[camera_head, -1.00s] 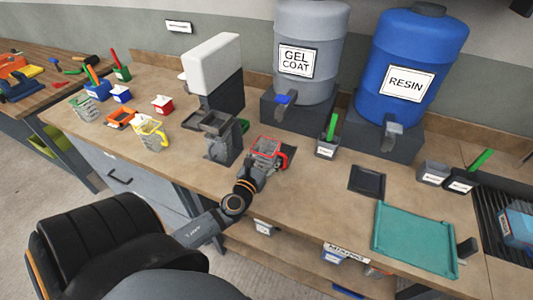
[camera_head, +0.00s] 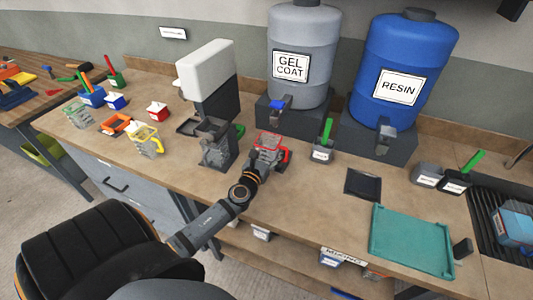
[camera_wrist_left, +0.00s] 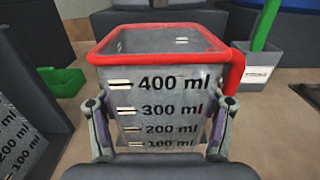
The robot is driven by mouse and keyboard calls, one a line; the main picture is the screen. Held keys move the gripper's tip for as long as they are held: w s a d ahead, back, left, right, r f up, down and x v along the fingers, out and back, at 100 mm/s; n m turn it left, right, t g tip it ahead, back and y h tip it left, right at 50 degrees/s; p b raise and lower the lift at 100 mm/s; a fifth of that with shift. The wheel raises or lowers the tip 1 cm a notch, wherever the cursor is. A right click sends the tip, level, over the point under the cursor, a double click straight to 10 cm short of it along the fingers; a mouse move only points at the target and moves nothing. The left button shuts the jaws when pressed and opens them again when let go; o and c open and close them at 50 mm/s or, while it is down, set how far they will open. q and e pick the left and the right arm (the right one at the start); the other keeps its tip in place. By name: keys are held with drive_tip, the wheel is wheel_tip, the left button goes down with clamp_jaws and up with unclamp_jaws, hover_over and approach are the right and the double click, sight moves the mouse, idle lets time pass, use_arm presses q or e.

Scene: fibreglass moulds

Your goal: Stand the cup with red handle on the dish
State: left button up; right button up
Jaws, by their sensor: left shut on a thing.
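The cup with red handle (camera_head: 268,141) is a clear measuring cup with a red rim and marks up to 400 ml. In the left wrist view the cup (camera_wrist_left: 165,105) is upright, with its handle at the right. My left gripper (camera_head: 264,160) is shut on it, one finger on each side; the fingers (camera_wrist_left: 160,135) also show in the wrist view. I cannot tell whether its base touches the bench. A small black square dish (camera_head: 363,184) lies empty on the bench, to the right of the cup. My right gripper is not in view.
A cup with green handle (camera_head: 217,152) stands at the dispenser, left of my gripper. A grey pot with a green stick (camera_head: 323,152) stands between the held cup and the dish. A teal tray (camera_head: 411,243) lies at the right.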

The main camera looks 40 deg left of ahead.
sight(272, 145)
use_arm(q)
drive_tip(key=shift+x, duration=2.5)
drive_tip(key=shift+w+f+b, duration=0.15)
drive_tip(key=shift+f+b, duration=0.9)
drive_tip(key=shift+f+b, duration=0.35)
drive_tip(key=o, duration=1.2)
drive_tip(key=shift+o, duration=0.2)
